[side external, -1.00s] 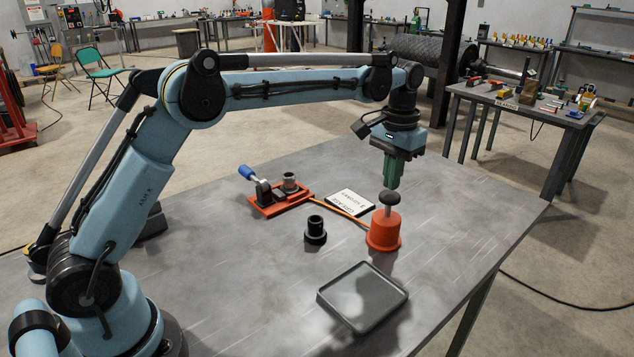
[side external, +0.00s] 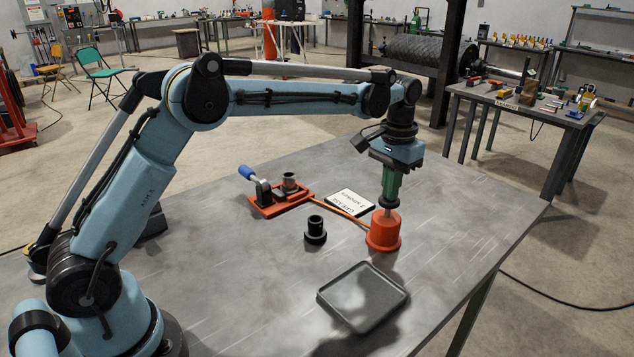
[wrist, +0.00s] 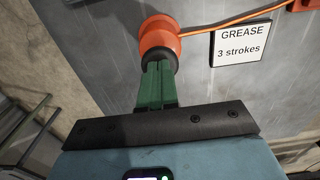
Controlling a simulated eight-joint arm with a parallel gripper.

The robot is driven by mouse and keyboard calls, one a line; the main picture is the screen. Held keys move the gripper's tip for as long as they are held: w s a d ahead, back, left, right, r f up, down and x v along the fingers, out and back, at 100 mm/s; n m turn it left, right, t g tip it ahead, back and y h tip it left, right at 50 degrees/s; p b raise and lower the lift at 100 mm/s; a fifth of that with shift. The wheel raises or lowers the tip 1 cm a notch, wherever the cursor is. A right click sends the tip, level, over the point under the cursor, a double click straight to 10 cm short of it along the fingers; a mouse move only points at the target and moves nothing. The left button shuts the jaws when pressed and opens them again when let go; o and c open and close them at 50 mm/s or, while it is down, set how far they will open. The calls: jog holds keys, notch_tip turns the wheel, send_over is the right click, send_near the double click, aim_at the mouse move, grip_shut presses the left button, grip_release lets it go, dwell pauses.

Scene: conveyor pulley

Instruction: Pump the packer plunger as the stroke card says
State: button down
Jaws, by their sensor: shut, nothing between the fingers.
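The packer (side external: 383,234) is an orange-red cylinder standing on the table, with a grey rod and a dark round plunger knob (side external: 388,203) on top. My gripper (side external: 389,196) has green fingers, is shut and empty, and points straight down onto the knob. Its fingertips appear to touch the knob's top. In the wrist view the green fingers (wrist: 157,70) lie together over the dark knob, and the orange packer (wrist: 158,30) shows beyond. The white stroke card (side external: 351,202) lies flat behind the packer; in the wrist view the card (wrist: 240,44) reads "GREASE 3 strokes".
An orange hose (side external: 335,207) runs from the packer to an orange fixture (side external: 280,197) with a blue-handled lever. A black flanged bushing (side external: 315,231) stands left of the packer. A grey tray (side external: 362,297) lies in front. The table's right side is clear.

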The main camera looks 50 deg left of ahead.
jog(key=shift+f, duration=0.7)
dwell(0.3)
jog(key=shift+r, duration=1.95)
jog(key=shift+r, duration=0.1)
jog(key=shift+r, duration=2.4)
jog(key=shift+s+r, duration=0.1)
